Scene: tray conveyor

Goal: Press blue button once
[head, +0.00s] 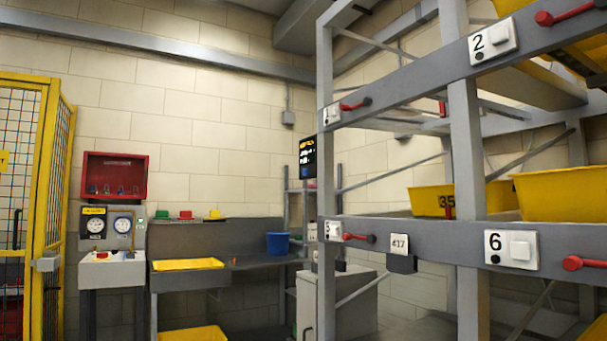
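I cannot make out a blue button for certain. A grey control panel (109,231) with two round dials stands at the left, beside the yellow cage. Its sloped white top carries a small red knob or button (102,255). White square plates with numbers, such as the 6 plate (511,249) and the 2 plate (493,40), are fixed to the grey rack beams at the right; the raised squares on them look white. My gripper is not in view.
A yellow mesh cage (48,200) stands at far left. A red wall box (115,160) holds small items. A workbench carries a yellow tray (188,264) and blue bucket (277,243). The grey rack (466,150) with yellow bins (432,202) and red levers fills the right.

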